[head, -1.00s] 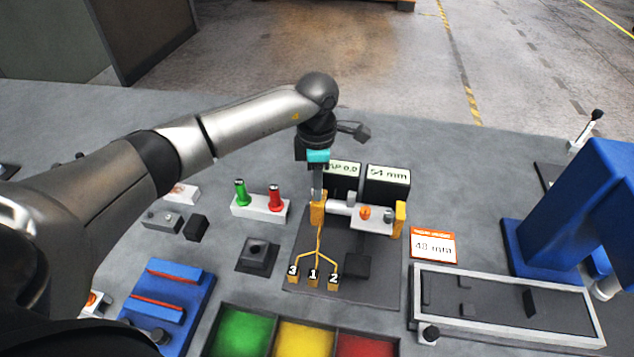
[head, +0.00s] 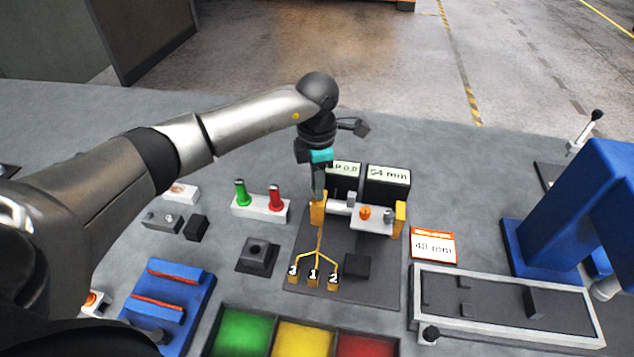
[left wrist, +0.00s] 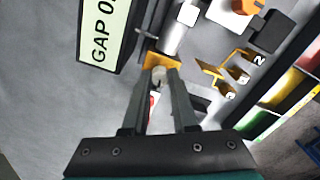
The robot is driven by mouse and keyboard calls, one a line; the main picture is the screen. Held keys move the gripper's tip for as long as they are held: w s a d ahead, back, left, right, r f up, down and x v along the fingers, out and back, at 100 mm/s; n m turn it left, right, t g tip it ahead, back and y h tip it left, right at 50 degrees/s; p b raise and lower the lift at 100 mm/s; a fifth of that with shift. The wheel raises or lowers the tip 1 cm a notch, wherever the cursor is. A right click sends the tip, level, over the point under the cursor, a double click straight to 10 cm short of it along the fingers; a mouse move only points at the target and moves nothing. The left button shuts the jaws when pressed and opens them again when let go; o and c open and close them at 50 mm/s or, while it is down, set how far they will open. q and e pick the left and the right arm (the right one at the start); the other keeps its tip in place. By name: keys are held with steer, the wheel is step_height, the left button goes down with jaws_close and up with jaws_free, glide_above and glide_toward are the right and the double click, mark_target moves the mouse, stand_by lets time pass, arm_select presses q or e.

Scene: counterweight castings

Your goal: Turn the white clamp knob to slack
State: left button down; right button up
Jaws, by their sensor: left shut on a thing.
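The white clamp knob (left wrist: 158,74) shows between my left fingertips in the left wrist view, in front of a yellow bracket (left wrist: 161,60). My left gripper (left wrist: 160,80) is shut on it. In the head view my left gripper (head: 318,195) points down at the left yellow bracket (head: 318,213) of the gauge fixture, and the knob is hidden there. A light bar (head: 341,208) runs from that bracket toward a white block with an orange knob (head: 364,213). My right gripper is not in view.
Two displays stand behind the fixture, one partly covered by my gripper and one reading 54 mm (head: 388,184). A white base with green and red pegs (head: 262,211) is to the left. Numbered yellow blocks (head: 313,277) lie in front. A grey tray (head: 505,345) is at right.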

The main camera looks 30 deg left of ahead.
arm_select(q)
steer(key=n, duration=0.4)
steer(key=shift+n, duration=0.3)
steer(key=n+p, duration=0.1)
steer(key=n, duration=0.2)
steer(key=shift+n, duration=0.4)
steer(key=n+p, duration=0.1)
steer(key=n, duration=0.2)
steer(key=shift+r, duration=0.1)
steer(key=shift+n+p, duration=0.6)
steer(key=shift+n, duration=1.5)
steer(key=c, duration=0.7)
jaws_free()
step_height(320, 180, up, 15)
steer(key=shift+b, duration=0.45)
